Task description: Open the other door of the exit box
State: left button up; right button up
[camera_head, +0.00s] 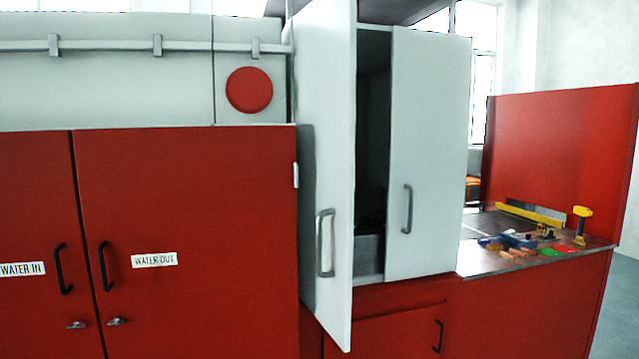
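The exit box is a pale grey cabinet above a red base. Its left door (325,150) stands swung open toward me, with a grey bar handle (325,243) on its face. Its right door (430,150) is shut or nearly so, with a grey handle (407,208) near its left edge. The dark inside of the exit box (372,130) shows between the two doors, with a grey ledge low down. Neither of my grippers is in view.
Red cabinet doors (185,230) labelled WATER OUT and WATER IN stand to the left. A grey pipe (110,46) runs above them. At the right, a worktop (490,262) holds tools and a red panel (560,150) rises behind. Bare floor (622,300) shows far right.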

aim_at(430, 87)
jog(key=i+l, duration=0.25)
jog(key=l, duration=0.15)
jog(key=i+l, duration=0.25)
jog(key=l, duration=0.2)
jog(key=i+l, duration=0.25)
jog(key=l, duration=0.15)
